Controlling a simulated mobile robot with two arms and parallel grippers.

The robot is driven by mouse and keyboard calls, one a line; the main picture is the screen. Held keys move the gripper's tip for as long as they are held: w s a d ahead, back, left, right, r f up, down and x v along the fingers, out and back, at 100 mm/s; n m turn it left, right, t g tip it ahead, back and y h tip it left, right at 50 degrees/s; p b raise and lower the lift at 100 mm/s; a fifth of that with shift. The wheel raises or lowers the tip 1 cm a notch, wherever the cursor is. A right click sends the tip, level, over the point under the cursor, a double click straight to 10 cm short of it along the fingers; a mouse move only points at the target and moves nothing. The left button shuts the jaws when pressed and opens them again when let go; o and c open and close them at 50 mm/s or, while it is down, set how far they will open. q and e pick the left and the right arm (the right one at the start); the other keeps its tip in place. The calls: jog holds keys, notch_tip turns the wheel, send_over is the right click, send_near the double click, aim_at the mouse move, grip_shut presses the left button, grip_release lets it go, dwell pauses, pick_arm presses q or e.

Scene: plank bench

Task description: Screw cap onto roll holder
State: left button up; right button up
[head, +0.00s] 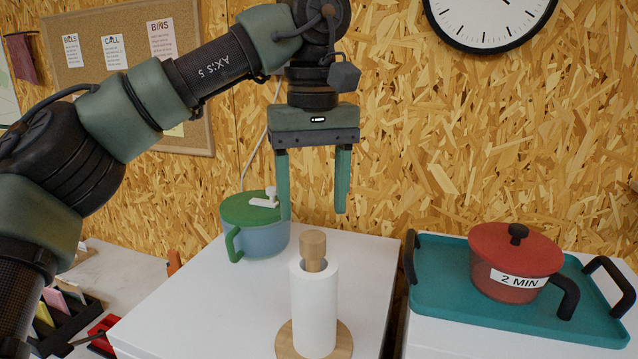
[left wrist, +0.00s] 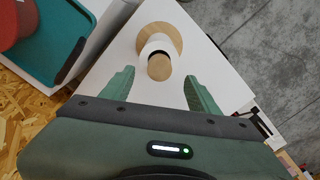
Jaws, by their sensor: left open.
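The roll holder has a round wooden base (head: 343,345) and carries a white paper roll (head: 314,310) on the pale bench top. A wooden cap (head: 313,243) sits upright at the top of the holder's post, above the roll; whether it is threaded on cannot be told. The cap also shows in the left wrist view (left wrist: 159,67), with the roll (left wrist: 156,45) and base (left wrist: 170,33) beyond it. My left gripper (head: 313,214) is open and empty, fingers pointing down, above the cap and apart from it. In the wrist view the cap appears between the fingertips (left wrist: 159,74). My right gripper is not seen.
A blue-grey pot with a green lid (head: 254,225) stands behind the roll, to its left. At right, a teal tray (head: 440,275) holds a red pot (head: 513,262) labelled "2 MIN". The chipboard wall (head: 420,150) rises close behind. The bench's front left is clear.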

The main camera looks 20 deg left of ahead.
aim_at(313, 237)
pick_arm(q)
notch_tip(313, 237, down, 5)
jog(key=shift+a+p, duration=0.1)
jog(key=shift+p, duration=0.4)
jog(key=shift+f, duration=0.6)
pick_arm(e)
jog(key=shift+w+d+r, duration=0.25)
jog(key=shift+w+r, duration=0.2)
pick_arm(q)
grip_shut()
jog(key=shift+r+m+p, duration=0.15)
jog(key=shift+m+p, duration=0.9)
jog(key=shift+m, duration=0.35)
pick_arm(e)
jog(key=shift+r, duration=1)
